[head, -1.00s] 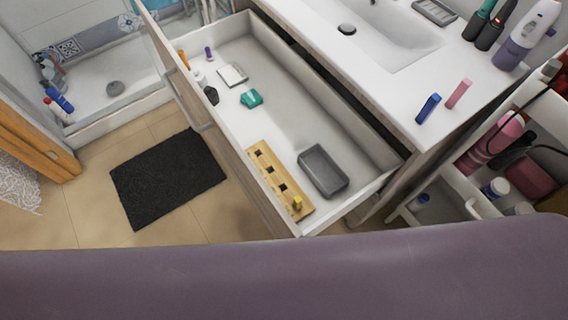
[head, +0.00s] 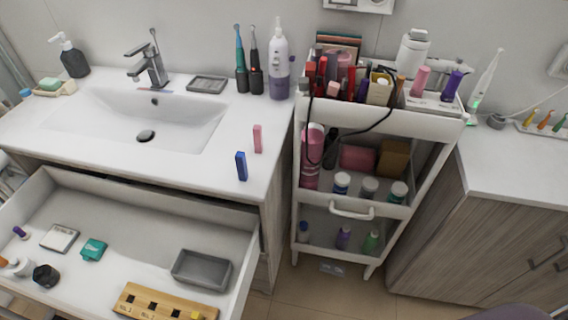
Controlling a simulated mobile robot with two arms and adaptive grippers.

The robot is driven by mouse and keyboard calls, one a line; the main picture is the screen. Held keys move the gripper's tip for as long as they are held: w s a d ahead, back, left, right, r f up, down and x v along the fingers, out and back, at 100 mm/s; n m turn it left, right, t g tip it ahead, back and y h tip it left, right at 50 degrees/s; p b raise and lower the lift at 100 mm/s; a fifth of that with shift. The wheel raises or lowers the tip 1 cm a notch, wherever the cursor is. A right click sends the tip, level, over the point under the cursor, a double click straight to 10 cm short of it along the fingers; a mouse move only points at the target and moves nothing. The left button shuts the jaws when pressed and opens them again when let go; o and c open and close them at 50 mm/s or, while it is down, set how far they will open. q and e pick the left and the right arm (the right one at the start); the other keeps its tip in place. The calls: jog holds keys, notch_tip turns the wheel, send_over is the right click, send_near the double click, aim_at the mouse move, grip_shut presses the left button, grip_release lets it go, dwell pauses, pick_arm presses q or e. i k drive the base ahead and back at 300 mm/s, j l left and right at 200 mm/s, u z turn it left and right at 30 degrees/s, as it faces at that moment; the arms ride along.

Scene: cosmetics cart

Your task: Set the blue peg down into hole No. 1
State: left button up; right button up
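The wooden hole block (head: 138,293) lies in the open drawer, near the drawer's right front. Three dark square holes show in it. The leftmost hole (head: 127,299) is empty and has a small label in front that seems to read No. 1. A yellow peg (head: 197,315) sits at the block's right end, partly cut off by the picture edge. Neither gripper is in view.
A grey tray (head: 201,270) lies behind the block in the drawer (head: 130,215). A teal item (head: 93,249) and several small containers are farther left. A white cart (head: 345,215) full of cosmetics stands right of the counter. The sink (head: 170,125) is left of the pegs.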

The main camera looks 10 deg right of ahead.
aim_at(136, 301)
jog(key=l+u, duration=0.15)
jog(key=u, duration=1.05)
